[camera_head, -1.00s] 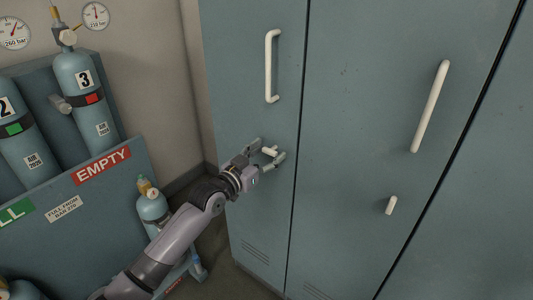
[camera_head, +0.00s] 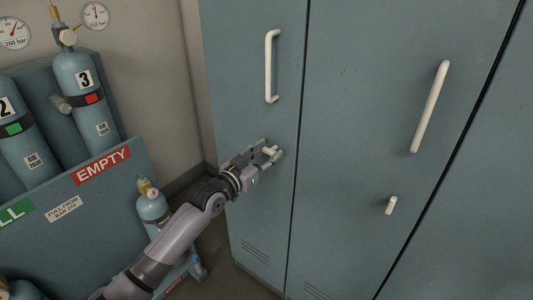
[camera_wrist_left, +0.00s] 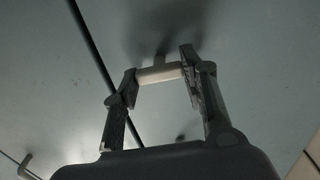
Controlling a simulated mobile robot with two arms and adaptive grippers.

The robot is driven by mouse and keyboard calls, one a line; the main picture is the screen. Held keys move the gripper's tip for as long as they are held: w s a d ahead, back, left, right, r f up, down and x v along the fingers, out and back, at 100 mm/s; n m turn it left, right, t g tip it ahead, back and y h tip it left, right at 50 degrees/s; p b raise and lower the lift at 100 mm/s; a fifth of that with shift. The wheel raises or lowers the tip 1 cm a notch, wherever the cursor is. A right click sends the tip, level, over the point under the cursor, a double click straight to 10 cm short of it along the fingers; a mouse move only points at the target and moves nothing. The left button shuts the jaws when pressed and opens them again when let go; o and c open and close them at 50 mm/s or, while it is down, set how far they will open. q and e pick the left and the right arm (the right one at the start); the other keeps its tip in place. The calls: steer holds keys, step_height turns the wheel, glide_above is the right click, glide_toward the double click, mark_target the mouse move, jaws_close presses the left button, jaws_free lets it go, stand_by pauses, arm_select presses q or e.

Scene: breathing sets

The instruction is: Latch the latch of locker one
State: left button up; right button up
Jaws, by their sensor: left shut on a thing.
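The leftmost locker door (camera_head: 230,75) is blue-grey and flush in its front, with a long white handle (camera_head: 271,66). No locker number is visible. Low on this door is a small white latch (camera_head: 270,150), partly hidden by my left gripper (camera_head: 267,156). In the left wrist view my left gripper (camera_wrist_left: 160,75) has one finger at each end of the pale latch bar (camera_wrist_left: 160,73) and is shut on it. The bar lies roughly crosswise between the fingertips. My right gripper is not in view.
The neighbouring locker door (camera_head: 350,120) has its own long handle (camera_head: 430,106) and small latch (camera_head: 391,205). To the left stand gas cylinders (camera_head: 83,90) in a blue-grey rack with an EMPTY label (camera_head: 101,166). A small cylinder (camera_head: 151,205) is close beside my left arm.

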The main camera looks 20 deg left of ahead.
arm_select(q)
steer(key=n+p, duration=0.1)
steer(key=n, duration=0.2)
steer(key=shift+a+r+p, duration=0.1)
steer(key=shift+p, duration=0.2)
steer(key=n+p, duration=0.1)
steer(key=n, duration=0.3)
steer(key=shift+n, duration=0.4)
steer(key=n+p, duration=0.1)
steer(key=n, duration=0.3)
steer(key=shift+n, duration=0.3)
steer(key=n, duration=0.2)
steer(key=n+p, duration=0.1)
steer(key=n, duration=0.2)
steer(key=shift+a+f, duration=0.1)
steer(key=shift+f, duration=0.1)
steer(key=shift+n, duration=0.3)
steer(key=o, duration=1.2)
steer(key=shift+c, duration=0.2)
